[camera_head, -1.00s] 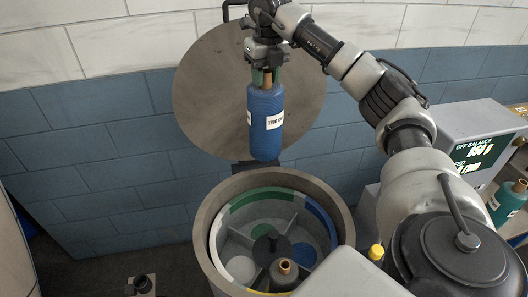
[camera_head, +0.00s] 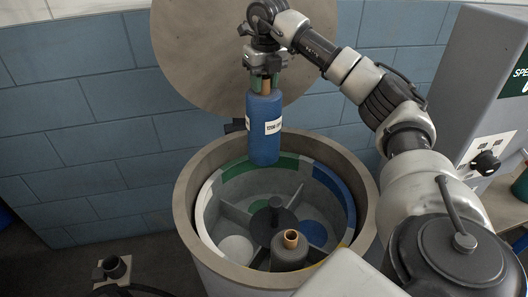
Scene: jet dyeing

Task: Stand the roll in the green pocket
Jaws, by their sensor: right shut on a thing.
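My right gripper (camera_head: 265,82) is shut on the top of the blue roll (camera_head: 263,145), at its brown core end. The roll hangs upright, with a white label, over the back part of the round drum (camera_head: 186,190). Its lower end overlaps the green rim band (camera_head: 236,170) in the picture; I cannot tell its exact height. The green pocket lies at the back left inside the drum, its floor partly in view. A grey-brown roll (camera_head: 289,252) with a brown core stands in the front pocket. My left gripper is not in view.
A dark hub (camera_head: 275,216) stands up in the drum's middle, with thin dividers around it. A blue band (camera_head: 334,195) marks the right pocket. The round lid (camera_head: 200,55) stands open behind. A grey control cabinet (camera_head: 490,90) is at the right.

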